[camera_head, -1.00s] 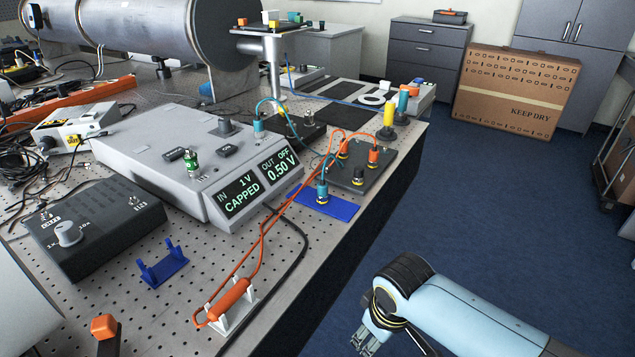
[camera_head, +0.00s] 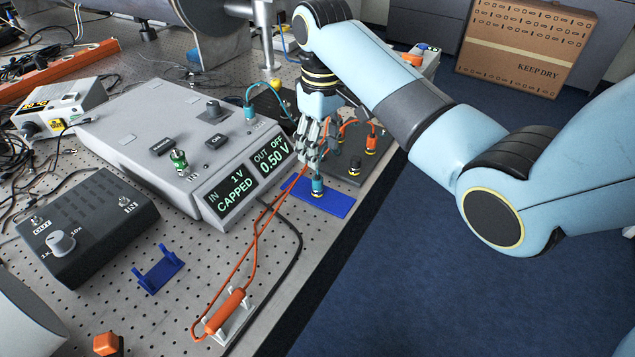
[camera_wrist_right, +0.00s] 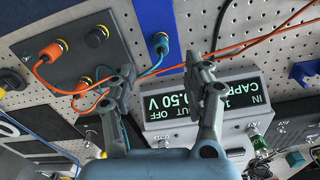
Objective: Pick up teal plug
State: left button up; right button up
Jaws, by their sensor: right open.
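The teal plug (camera_head: 318,186) stands upright on a blue mat (camera_head: 335,203) at the table's right edge, just in front of the display console. In the right wrist view, the teal plug (camera_wrist_right: 161,43) lies beyond the gap between the fingers, and its thin teal cable runs back through that gap. My right gripper (camera_head: 308,150) is above and slightly left of the plug, pointing down, open and empty. In the right wrist view its two fingers (camera_wrist_right: 160,78) are spread apart, not touching the plug. My left gripper is not in view.
A black socket plate (camera_head: 352,165) with an orange plug (camera_head: 371,140) stands right behind the mat. Orange cables cross close to the fingers. The grey console (camera_head: 185,150) is at left. An orange probe (camera_head: 226,310) rests on a white holder, and a blue cradle (camera_head: 158,270) stands empty.

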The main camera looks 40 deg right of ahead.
aim_at(317, 178)
jog(key=shift+w+f, duration=0.25)
jog(key=shift+w, duration=0.05)
notch_tip(317, 178, down, 4)
jog(key=shift+r, duration=0.1)
jog(key=shift+w+a+f+p, duration=0.1)
jog(key=shift+f+p, duration=0.15)
jog(key=shift+f, duration=1.3)
jog(key=shift+w+a+f+p, duration=0.1)
jog(key=shift+f+p, duration=0.1)
jog(key=shift+f, duration=1.35)
grip_shut()
